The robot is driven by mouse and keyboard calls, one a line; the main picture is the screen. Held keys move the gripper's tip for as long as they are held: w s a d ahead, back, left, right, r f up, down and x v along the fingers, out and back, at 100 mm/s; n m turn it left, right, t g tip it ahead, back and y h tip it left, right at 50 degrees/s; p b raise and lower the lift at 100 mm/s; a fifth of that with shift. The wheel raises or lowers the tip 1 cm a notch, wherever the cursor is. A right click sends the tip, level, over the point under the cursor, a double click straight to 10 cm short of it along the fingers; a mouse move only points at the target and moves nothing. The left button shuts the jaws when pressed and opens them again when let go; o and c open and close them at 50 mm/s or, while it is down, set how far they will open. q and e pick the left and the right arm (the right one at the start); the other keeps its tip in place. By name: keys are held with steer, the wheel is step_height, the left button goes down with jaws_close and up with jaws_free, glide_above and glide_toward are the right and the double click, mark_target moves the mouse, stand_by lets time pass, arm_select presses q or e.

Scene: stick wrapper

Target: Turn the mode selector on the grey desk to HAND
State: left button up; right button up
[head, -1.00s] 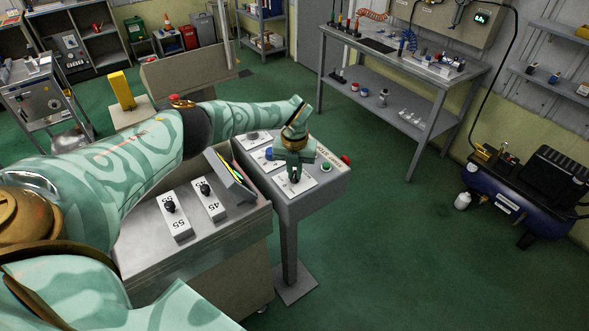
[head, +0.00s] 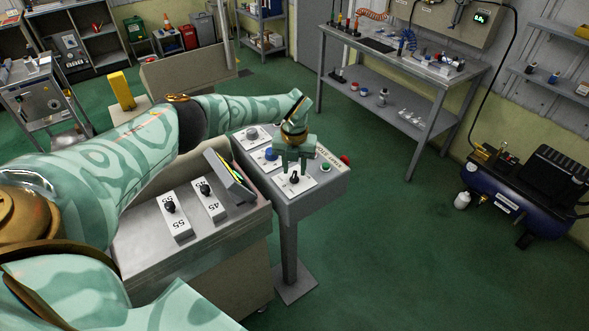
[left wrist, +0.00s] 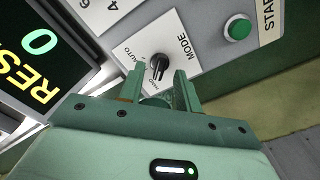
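The mode selector (head: 294,177) is a black knob on a white plate on the grey desk (head: 312,196). In the left wrist view the knob (left wrist: 158,67) sits beside the words MODE and AUTO. My left gripper (head: 296,167) is open and empty just above the knob. In the left wrist view its two fingers (left wrist: 160,72) stand either side of the knob's near end, apart from it. My right gripper is not in view.
A green button (head: 325,168) labelled START and a red button (head: 345,160) are right of the selector. A blue knob (head: 271,153) and a grey one (head: 252,134) are behind left. A tilted display (head: 231,177) stands close on the left. Open floor lies to the right.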

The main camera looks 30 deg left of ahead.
mark_target(295, 174)
arm_select(q)
step_height(295, 174, up, 15)
steer(key=shift+f, duration=0.2)
stand_by(0.4)
